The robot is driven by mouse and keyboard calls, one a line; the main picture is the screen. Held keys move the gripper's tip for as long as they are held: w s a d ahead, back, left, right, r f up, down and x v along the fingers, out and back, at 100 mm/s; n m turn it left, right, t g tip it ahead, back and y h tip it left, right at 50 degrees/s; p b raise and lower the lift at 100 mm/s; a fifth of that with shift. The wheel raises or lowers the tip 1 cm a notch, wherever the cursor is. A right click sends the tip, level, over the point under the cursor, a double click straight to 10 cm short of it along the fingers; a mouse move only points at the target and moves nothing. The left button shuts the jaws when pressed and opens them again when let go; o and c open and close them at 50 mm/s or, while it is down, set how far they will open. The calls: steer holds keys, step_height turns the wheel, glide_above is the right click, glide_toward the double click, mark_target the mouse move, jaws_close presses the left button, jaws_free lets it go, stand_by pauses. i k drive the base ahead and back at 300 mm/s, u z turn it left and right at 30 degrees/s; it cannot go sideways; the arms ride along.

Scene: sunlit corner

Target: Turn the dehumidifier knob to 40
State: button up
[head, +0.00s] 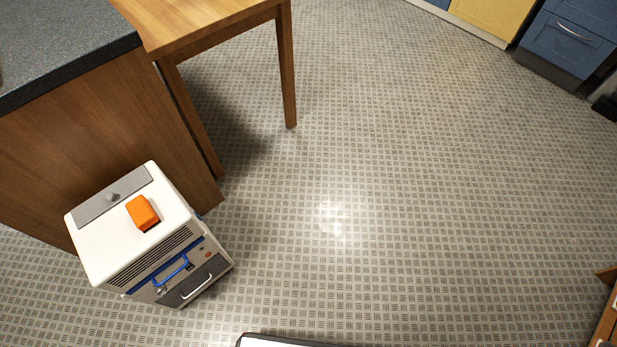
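The dehumidifier (110,245) is a white box-shaped unit standing on the floor at the lower left, against a wooden counter side. A grey strip (95,208) on its top carries a small grey knob (113,197). The knob's markings and setting are too small to read. An orange block (142,212) lies on the white top beside the strip. The front has a dark vent grille, a blue handle (171,271) and a dark drawer with a pale handle (197,286). My gripper is not in view.
A wooden counter with a dark speckled top (60,45) and a wooden table (200,20) stand behind the dehumidifier. Blue and yellow cabinets (567,42) line the far right. A wooden piece (606,318) is at the lower right edge. The middle floor (400,180) is clear.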

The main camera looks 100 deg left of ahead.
mark_target(161, 291)
steer(key=u, duration=5.95)
steer(key=k, duration=0.9)
steer(key=z, duration=1.25)
